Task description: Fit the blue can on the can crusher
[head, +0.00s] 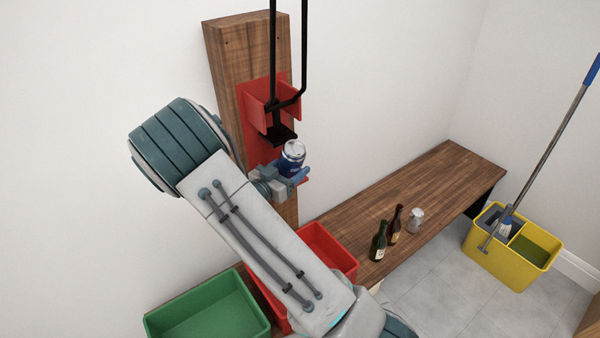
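The blue can (291,158) with a silver top is upright at my gripper (286,180), whose fingers are around its lower part. The can crusher (269,106) is red with a black ram and long black handle bars, fixed to a wooden post on the wall. The handle bars point up. The can is just below and to the right of the black ram (282,134), in front of the red back plate. My arm and the can hide most of the crusher's lower part, so I cannot tell whether the can touches its base.
A wooden bench (400,205) runs along the wall, with two dark bottles (378,241) and a clear jar (416,220). A green bin (210,312) and a red bin (330,249) are below my arm. A yellow mop bucket (510,248) stands right.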

